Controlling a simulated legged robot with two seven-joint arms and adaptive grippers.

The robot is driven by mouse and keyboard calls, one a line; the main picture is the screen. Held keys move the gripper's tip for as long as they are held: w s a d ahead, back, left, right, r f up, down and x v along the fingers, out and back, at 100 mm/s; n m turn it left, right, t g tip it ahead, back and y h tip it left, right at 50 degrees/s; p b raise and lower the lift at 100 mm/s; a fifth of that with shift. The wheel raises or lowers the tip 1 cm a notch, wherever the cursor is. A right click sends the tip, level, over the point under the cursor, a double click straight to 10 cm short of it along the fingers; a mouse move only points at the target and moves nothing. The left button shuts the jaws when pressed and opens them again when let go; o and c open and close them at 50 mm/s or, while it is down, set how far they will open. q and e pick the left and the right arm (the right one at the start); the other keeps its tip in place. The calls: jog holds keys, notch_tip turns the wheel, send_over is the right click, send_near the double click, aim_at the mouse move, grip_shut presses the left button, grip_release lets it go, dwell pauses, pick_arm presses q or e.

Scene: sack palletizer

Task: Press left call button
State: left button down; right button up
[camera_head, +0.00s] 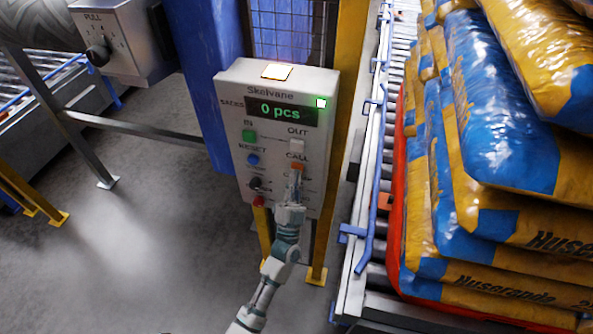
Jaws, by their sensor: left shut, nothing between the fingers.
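A grey control box (234,120) marked "Skelvane" stands in the middle of the head view, with a display (281,111) reading "0 pcs". On its right side, under the word CALL, is an orange call button (298,166). My left gripper (295,182) is shut and empty. Its fingertips are just below or at the orange button and cover part of the panel there; I cannot tell whether they touch it. My right gripper is out of view.
The box also bears a green IN button (249,136), a pale OUT button (297,146), a blue RESET button (253,159) and a black knob (256,184). Stacked sacks (500,130) and a roller conveyor (362,190) are on the right. A second knob box (120,45) is upper left.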

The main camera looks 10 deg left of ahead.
pick_arm(q)
jog(key=shift+s, duration=0.1)
dwell(0.3)
jog(key=shift+s+p, duration=0.5)
jog(key=shift+s, duration=0.35)
jog(key=s+p, duration=0.2)
jog(key=s, duration=0.3)
jog(key=shift+a, duration=0.15)
jog(key=shift+f, duration=0.1)
dwell(0.4)
